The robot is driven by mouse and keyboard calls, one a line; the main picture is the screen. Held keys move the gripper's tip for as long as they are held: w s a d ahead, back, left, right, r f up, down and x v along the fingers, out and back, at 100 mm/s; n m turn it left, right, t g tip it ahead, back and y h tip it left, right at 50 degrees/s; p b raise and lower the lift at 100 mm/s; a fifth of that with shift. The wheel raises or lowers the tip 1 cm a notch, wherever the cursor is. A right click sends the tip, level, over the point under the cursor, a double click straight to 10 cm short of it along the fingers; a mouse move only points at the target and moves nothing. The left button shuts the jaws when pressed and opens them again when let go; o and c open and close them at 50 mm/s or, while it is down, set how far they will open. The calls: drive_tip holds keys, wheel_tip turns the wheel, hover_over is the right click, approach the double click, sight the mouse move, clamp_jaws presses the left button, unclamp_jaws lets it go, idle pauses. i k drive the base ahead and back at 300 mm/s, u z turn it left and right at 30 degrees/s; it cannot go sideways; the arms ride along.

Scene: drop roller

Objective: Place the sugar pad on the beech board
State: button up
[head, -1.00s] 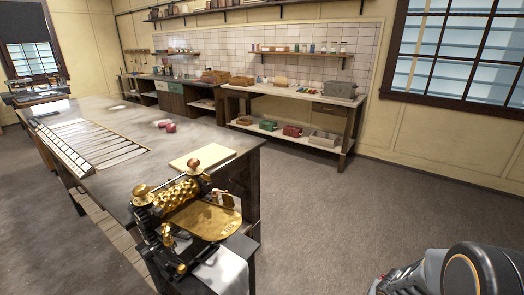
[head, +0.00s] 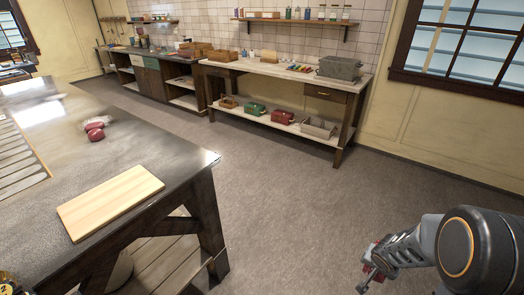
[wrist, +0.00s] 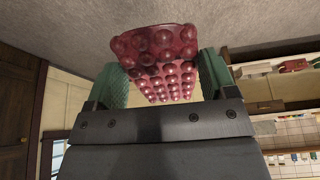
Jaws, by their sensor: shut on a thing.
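The beech board (head: 110,202), a pale flat wooden rectangle, lies bare on the near corner of the grey table (head: 150,165) at left in the head view. The sugar pad (wrist: 158,68), a translucent red sheet of rounded bumps in rows, is between the green fingers of my gripper (wrist: 160,85) in the wrist view. The gripper is shut on it. In the head view my gripper (head: 368,278) is low at right, over the floor and well apart from the board. The pad is hardly visible there.
Dark red lumps with a clear wrapping (head: 96,130) lie on the table beyond the board. A side bench (head: 285,80) with a grey box (head: 345,69) and several bins stands by the wall. Open floor (head: 290,190) separates table and bench.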

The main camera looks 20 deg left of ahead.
sight(103, 200)
drive_tip(key=i, duration=1.9)
drive_tip(key=u, duration=3.1)
